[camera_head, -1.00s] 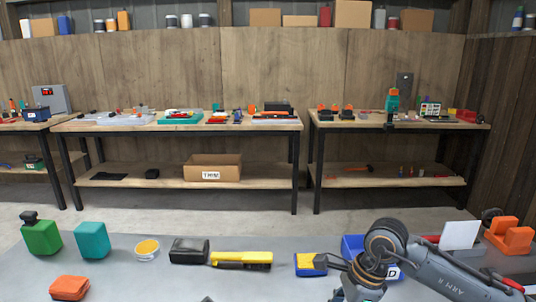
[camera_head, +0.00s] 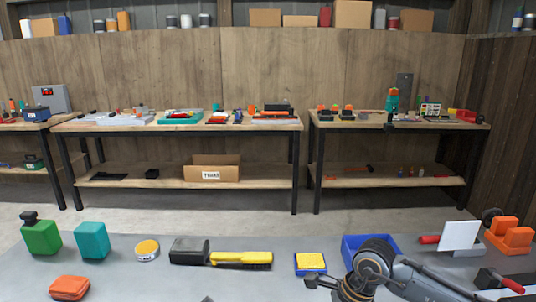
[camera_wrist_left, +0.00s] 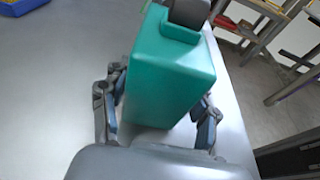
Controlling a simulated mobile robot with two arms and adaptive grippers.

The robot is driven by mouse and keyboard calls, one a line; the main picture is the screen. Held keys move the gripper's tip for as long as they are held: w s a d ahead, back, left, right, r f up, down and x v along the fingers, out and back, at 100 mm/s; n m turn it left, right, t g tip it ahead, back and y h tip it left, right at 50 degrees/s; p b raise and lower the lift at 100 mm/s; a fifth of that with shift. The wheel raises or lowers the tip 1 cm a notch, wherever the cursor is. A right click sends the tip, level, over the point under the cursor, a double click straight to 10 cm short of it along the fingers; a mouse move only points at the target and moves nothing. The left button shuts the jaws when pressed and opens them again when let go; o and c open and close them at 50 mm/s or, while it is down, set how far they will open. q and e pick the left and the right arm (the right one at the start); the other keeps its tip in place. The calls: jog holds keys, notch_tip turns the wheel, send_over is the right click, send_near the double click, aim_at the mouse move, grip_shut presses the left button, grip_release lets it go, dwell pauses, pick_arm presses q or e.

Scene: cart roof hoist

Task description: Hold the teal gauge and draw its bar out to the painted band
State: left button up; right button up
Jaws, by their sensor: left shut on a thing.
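The teal gauge (camera_wrist_left: 170,75) is a teal block with a dark grey rounded piece (camera_wrist_left: 189,12) on its upper end, seen close up in the left wrist view. My left gripper (camera_wrist_left: 160,115) has its fingers on either side of the block and is shut on it. The left gripper cannot be made out in the head view. My right gripper (camera_head: 325,284) is low at the bottom of the head view, in front of a yellow and blue block. I cannot make out a painted band.
On the grey table (camera_head: 140,285) stand a green container (camera_head: 41,236), a teal block (camera_head: 92,240), a yellow-topped tin (camera_head: 147,250), a yellow brush (camera_head: 241,260), the yellow and blue block (camera_head: 311,263), a blue bin (camera_head: 352,246) and an orange object (camera_head: 510,236). Workbenches stand behind.

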jog(key=shift+d, duration=0.15)
jog(key=shift+c, duration=0.2)
jog(key=shift+d, duration=0.75)
dwell(0.3)
jog(key=shift+d, duration=0.15)
jog(key=o, duration=1.2)
jog(key=v, duration=0.6)
